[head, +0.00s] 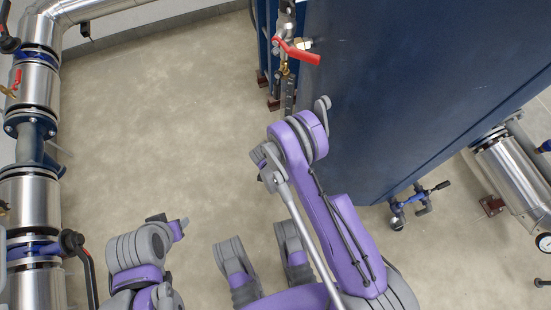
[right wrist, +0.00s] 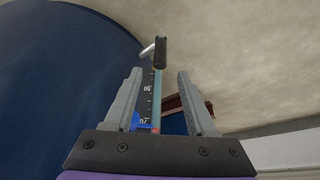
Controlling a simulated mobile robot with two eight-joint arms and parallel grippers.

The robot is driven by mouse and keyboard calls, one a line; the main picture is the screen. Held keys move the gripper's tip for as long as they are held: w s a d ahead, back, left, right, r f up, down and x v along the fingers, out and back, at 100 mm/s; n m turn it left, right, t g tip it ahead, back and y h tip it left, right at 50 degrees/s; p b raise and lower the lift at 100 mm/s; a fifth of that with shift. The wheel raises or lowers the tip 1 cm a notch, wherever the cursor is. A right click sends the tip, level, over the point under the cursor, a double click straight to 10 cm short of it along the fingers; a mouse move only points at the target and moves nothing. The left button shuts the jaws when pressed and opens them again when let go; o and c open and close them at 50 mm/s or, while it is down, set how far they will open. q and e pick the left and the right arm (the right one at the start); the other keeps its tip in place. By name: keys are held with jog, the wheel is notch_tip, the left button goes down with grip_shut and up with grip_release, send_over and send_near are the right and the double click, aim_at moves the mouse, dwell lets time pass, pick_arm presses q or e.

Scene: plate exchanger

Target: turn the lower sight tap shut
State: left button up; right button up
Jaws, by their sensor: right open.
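A tap with a red lever (head: 297,52) and brass fitting sits high on the sight gauge (head: 289,96), beside the blue vessel, in the head view. My right arm hides the lower gauge and the lower sight tap there. In the right wrist view the gauge's dark, numbered scale (right wrist: 147,98) runs between the fingers of my right gripper (right wrist: 160,76). A black grip-like end (right wrist: 161,52) and a short silver stub show just beyond the fingertips; whether they belong to the lower tap is unclear. My right gripper is open and I see nothing clamped.
The blue vessel (head: 420,80) stands close along the right of the gauge. Silver clad pipes (head: 36,85) with valves run down the left edge. A blue valve (head: 415,202) and another silver pipe (head: 515,170) are at the right. Floor (head: 160,120) on the left is clear.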

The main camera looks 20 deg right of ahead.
jog(key=b+x, duration=0.1)
jog(key=x, duration=0.5)
jog(key=shift+w+d+f, duration=0.1)
jog(key=shift+w+f, duration=0.1)
jog(key=shift+f, duration=0.05)
grip_shut()
dwell(1.2)
